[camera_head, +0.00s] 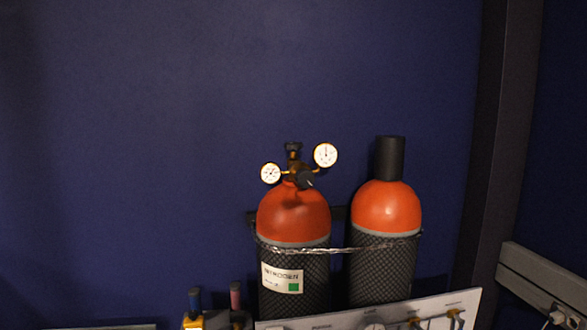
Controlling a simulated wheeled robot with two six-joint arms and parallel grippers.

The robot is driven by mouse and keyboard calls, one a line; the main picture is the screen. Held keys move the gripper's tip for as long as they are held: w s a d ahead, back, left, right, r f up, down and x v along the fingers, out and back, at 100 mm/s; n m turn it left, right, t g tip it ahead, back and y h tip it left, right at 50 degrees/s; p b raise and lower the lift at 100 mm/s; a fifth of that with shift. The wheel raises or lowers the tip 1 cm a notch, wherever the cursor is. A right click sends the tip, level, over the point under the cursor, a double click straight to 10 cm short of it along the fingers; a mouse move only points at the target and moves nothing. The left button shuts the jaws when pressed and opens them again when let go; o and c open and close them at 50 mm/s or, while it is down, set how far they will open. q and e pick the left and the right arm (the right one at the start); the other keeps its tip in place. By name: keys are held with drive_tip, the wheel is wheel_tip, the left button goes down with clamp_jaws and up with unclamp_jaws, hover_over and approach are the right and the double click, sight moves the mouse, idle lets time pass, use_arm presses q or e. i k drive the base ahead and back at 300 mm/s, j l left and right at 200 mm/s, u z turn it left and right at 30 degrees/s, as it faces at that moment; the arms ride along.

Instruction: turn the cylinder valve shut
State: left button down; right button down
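The labelled nitrogen cylinder (294,216) stands upright against the blue wall, with an orange-red shoulder and a dark netted body. On its top is a dark valve handwheel (293,147). A brass regulator below the handwheel carries a left gauge (270,173) and a larger right gauge (325,155). A black regulator knob (306,180) faces me. Whether the valve is open or shut cannot be told. Neither of my grippers is in view, and nothing touches the valve.
A second cylinder (386,210) with a dark cap stands just right. A chain (340,249) crosses both cylinders. A pale panel (345,318) with brass fittings hides their lower parts. Blue- and pink-topped items (235,295) stand lower left. A grey rail (545,278) is at right.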

sight(292, 146)
drive_tip(key=l+u, duration=0.25)
drive_tip(key=l, duration=0.15)
drive_tip(key=k+l+u, duration=0.2)
drive_tip(key=l, duration=0.15)
drive_tip(key=l+u, duration=0.25)
drive_tip(key=k+l+u, duration=0.2)
drive_tip(key=l, duration=0.2)
